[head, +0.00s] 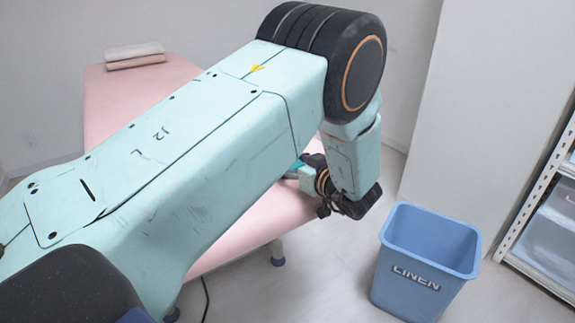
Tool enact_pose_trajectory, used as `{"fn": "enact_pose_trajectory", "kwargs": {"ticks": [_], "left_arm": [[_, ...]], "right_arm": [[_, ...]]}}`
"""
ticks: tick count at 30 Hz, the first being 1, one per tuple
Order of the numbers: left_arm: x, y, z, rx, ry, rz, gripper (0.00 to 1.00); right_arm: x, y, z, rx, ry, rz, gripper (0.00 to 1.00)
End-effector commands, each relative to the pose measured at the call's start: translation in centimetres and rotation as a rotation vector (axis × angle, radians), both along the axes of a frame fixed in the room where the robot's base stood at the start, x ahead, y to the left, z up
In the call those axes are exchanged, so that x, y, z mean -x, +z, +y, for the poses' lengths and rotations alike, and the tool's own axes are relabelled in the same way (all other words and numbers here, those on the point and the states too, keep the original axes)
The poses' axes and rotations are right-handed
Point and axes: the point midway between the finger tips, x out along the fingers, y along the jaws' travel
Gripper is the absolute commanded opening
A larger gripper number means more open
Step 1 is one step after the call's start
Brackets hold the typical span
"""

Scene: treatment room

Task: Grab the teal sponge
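My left arm comes in from the left and crosses much of the head view. Its wrist bends down and back over the near right end of the pink treatment bed (262,216). My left gripper (300,174) is mostly hidden behind my own arm, and its fingertips do not show clearly. A small bright teal patch, which may be the teal sponge (298,164), shows beside the gripper at the arm's edge. I cannot tell whether the gripper touches or holds it. My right gripper is not in view.
A blue bin marked LINEN (428,262) stands on the floor at the right, close to my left wrist. A shelf rack with clear bins (552,235) is at the right edge. Folded towels (135,56) lie on the bed's far end. A dark cable lies on the floor.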

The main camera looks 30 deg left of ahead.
Motion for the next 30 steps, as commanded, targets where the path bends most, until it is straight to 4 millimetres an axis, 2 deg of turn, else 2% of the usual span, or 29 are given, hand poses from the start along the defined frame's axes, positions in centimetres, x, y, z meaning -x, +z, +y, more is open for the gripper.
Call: {"fn": "enact_pose_trajectory", "kwargs": {"ticks": [1, 11, 19, 23, 30], "left_arm": [[0.0, 0.0, 0.0, 0.000, 0.000, 0.000, 0.53], [0.0, 0.0, 0.0, 0.001, 0.000, 0.000, 0.25], [0.0, 0.3, 0.0, 0.000, 0.000, 0.000, 0.24], [-0.1, 2.3, 0.0, -0.001, 0.000, -0.004, 0.24], [0.0, 7.1, 0.0, 0.000, 0.000, -0.003, 0.24]], "right_arm": [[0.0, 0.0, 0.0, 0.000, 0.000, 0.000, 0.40], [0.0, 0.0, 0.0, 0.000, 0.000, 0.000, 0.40], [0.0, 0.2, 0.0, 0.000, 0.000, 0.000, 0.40], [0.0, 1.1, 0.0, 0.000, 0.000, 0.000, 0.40], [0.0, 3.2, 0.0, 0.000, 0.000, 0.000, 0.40]]}}
